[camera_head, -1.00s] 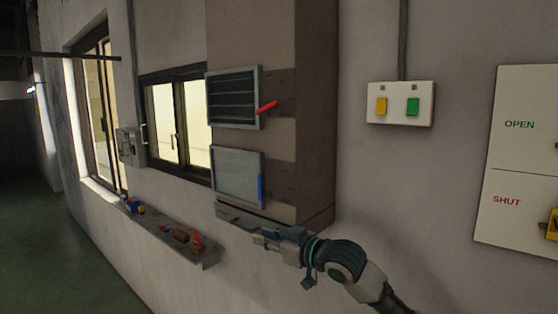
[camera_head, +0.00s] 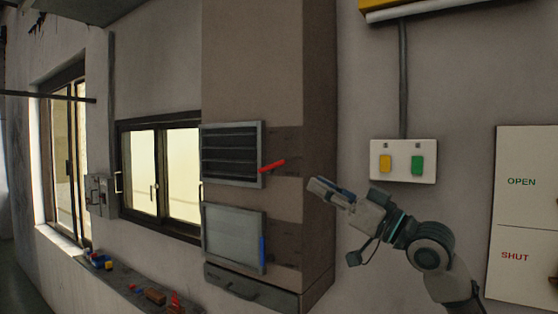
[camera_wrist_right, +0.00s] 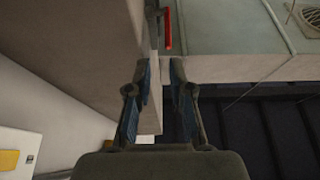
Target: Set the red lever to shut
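The red lever (camera_head: 272,166) sticks out to the right from the lower right edge of the upper louvred vent (camera_head: 231,153), its free end tilted slightly up. The vent's dark slats show. My right gripper (camera_head: 318,188) is to the right of the lever and slightly lower, apart from it, pointing left. In the right wrist view the right gripper (camera_wrist_right: 159,72) has its two fingers apart with nothing between them. The red lever (camera_wrist_right: 168,31) shows there beyond the fingertips, in line with the right-hand finger. My left gripper is in neither view.
Below the vent is a grey panel (camera_head: 230,236) with an upright blue lever (camera_head: 262,250). A switch box (camera_head: 403,160) and an OPEN/SHUT sign (camera_head: 520,215) are on the wall at right. A cluttered ledge (camera_head: 125,282) runs below the windows at lower left.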

